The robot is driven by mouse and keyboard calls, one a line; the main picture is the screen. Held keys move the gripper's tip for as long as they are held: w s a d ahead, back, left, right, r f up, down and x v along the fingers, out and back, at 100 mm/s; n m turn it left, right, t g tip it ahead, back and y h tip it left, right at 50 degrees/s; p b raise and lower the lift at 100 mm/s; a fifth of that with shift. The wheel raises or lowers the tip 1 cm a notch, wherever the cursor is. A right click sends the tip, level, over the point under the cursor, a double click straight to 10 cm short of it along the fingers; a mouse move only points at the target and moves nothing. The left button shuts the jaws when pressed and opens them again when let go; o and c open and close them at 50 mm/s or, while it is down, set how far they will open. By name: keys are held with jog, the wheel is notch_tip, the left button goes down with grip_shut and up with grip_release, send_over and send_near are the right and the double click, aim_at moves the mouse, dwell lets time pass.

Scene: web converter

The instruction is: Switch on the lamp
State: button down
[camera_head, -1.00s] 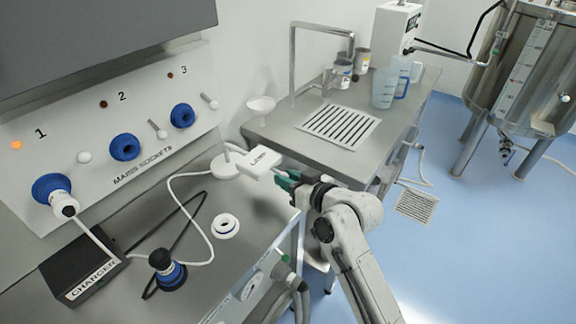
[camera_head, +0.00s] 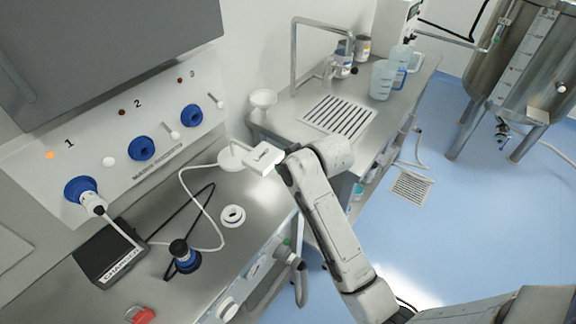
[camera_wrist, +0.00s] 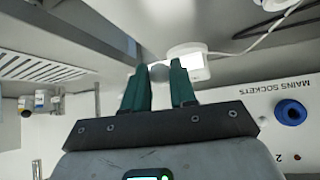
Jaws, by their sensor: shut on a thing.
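The white lamp, with a labelled head (camera_head: 264,157) and round base (camera_head: 232,157), stands at the counter's far end. Its head also shows in the wrist view (camera_wrist: 187,54). My gripper (camera_wrist: 160,75) has its green fingers close around a small grey round knob (camera_wrist: 158,72) beside the lamp head; whether the knob belongs to the lamp I cannot tell. In the head view my arm mostly hides the fingers. A white cable runs from the lamp to a loose blue-and-black plug (camera_head: 183,256) on the counter. Sockets 2 (camera_head: 141,148) and 3 (camera_head: 191,115) are empty.
A white ring (camera_head: 232,215) and a red object (camera_head: 142,314) lie on the counter. A drain grille (camera_head: 338,117) and jugs (camera_head: 383,78) stand beyond.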

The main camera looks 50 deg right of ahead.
jog(key=shift+r+g, duration=0.1)
jog(key=shift+g, duration=0.2)
jog(key=c, duration=0.9)
grip_release()
jog(key=b+v, duration=0.1)
jog(key=v, duration=0.9)
jog(key=shift+s+r, duration=0.25)
jog(key=s+a+f+g+b, duration=0.1)
jog(key=s+a+f+g, duration=0.1)
jog(key=s+a+f, duration=0.2)
jog(key=s+a+f+n+g+y+b, duration=0.1)
jog(key=s+a+f, duration=0.3)
jog(key=s+f, duration=0.4)
jog(key=s+a+f+g+y+b, duration=0.1)
jog(key=s+a+f, duration=0.4)
jog(key=f, duration=0.6)
jog(key=shift+s+n+g+b, duration=0.4)
jog(key=shift+s+g+b, duration=0.35)
jog(key=shift+g, duration=0.55)
